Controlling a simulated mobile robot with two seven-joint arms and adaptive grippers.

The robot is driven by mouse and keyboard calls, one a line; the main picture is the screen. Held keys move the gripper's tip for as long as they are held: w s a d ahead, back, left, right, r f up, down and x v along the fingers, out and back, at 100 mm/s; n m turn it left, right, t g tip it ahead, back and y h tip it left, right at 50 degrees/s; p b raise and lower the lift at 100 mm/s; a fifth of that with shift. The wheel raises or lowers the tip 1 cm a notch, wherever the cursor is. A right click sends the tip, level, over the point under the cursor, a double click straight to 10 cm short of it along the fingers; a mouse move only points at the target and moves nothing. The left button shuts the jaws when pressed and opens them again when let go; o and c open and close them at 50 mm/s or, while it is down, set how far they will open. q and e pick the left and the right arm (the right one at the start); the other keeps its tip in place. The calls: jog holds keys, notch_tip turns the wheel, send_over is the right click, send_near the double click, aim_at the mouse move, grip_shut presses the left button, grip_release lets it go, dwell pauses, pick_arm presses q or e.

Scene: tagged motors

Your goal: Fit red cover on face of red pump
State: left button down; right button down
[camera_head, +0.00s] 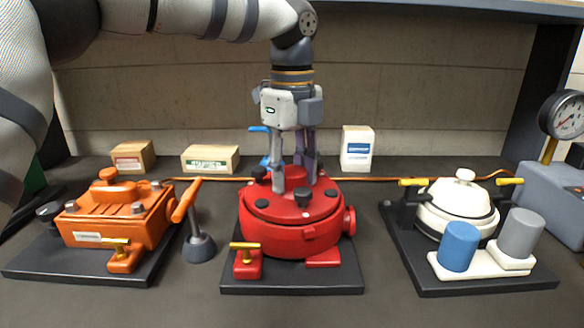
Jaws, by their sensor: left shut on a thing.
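The red pump (290,238) stands on a dark base plate in the middle of the bench. The red cover (283,209) is at the pump's round top face, with several black knobs around it. From this angle I cannot tell whether it sits fully flush. My left gripper (292,185) comes down from above, fingers pointing down, and is shut on the red cover near its middle. The fingers hide part of the cover and what they grip. My right gripper is not in view.
A white unit (460,208) with blue and grey cylinders (459,246) stands right. A gauge (563,115) stands far right.

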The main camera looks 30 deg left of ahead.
pick_arm(q)
jog(key=shift+f, duration=0.1)
jog(key=c, duration=0.9)
grip_release()
jog(key=shift+f, duration=0.15)
jog(key=shift+r, duration=3.05)
notch_tip(320, 180, up, 8)
jog(key=shift+f, duration=0.25)
